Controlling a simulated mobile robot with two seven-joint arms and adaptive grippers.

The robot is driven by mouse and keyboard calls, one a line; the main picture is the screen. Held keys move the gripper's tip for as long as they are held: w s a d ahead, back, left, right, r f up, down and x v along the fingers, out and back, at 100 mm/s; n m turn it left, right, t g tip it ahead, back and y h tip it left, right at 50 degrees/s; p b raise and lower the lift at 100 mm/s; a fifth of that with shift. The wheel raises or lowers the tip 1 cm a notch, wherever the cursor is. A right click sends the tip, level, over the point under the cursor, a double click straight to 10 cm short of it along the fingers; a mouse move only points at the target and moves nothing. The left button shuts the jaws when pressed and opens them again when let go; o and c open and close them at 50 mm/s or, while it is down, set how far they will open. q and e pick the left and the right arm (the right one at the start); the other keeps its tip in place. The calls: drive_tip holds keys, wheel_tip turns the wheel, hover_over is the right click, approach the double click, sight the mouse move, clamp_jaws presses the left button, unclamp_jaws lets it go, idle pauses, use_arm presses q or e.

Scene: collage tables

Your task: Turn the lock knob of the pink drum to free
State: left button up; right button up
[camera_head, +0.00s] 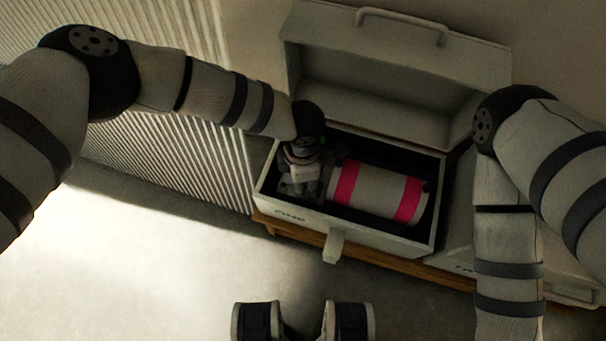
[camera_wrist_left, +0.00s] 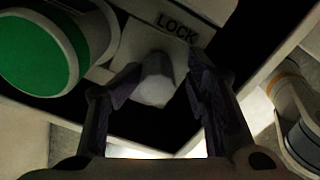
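The pink drum (camera_head: 376,191) is a pale cylinder with two pink bands, lying on its side in an open box. My left gripper (camera_head: 303,185) is at the drum's left end, pointing down inside the box. In the left wrist view, a pale rounded lock knob (camera_wrist_left: 155,80) sits on a light plate marked LOCK (camera_wrist_left: 177,26). My left fingers (camera_wrist_left: 163,90) stand open on both sides of the knob. I cannot tell whether they touch it. The knob is hidden in the head view. My right arm comes in from the right, with its gripper out of view.
The box (camera_head: 440,225) has its lid (camera_head: 390,62) raised behind it and stands on a wooden-edged table (camera_head: 395,268). A ribbed panel (camera_head: 185,165) stands to the left. A green-ended cylinder (camera_wrist_left: 38,52) is beside the knob. Open floor (camera_head: 150,270) lies in front.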

use_arm(q)
drive_tip(key=shift+r, duration=0.1)
drive_tip(key=shift+w+r, duration=0.1)
drive_tip(key=shift+r, duration=0.2)
wheel_tip(320, 180, up, 11)
drive_tip(key=shift+r, duration=0.15)
